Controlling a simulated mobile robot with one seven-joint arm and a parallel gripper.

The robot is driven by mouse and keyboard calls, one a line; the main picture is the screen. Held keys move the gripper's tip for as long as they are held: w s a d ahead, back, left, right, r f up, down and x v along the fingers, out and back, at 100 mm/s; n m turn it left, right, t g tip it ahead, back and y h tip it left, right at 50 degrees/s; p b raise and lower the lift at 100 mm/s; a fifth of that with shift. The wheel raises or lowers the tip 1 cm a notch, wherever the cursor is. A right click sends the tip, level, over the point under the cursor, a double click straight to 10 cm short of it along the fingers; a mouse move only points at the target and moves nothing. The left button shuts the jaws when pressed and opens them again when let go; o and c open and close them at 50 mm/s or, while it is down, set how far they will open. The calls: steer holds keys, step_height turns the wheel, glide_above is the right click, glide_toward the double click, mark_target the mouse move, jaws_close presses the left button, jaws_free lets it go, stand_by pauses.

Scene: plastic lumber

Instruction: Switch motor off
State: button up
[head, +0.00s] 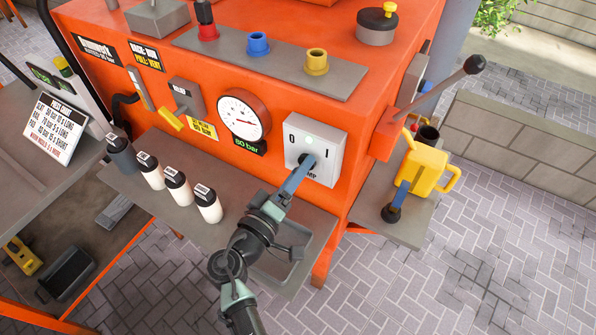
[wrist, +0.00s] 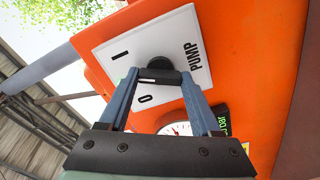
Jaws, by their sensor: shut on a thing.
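The motor switch is a white panel marked 0, I and PUMP (head: 325,143) on the front of the orange machine; it also shows in the wrist view (wrist: 191,24).
A round gauge (head: 243,115) with a green display is left of the panel. Several white bottles (head: 208,203) stand on the grey shelf below. A long lever (head: 435,95) and a yellow watering can (head: 424,168) are at the right.

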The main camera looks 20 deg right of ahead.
steer(key=n+p, duration=0.2)
steer(key=n, duration=1)
steer(key=shift+f+n, duration=0.1)
steer(key=shift+n, duration=0.2)
stand_by(0.4)
steer(key=o, duration=1.4)
steer(key=b+v, duration=0.2)
steer(key=v, duration=1.1)
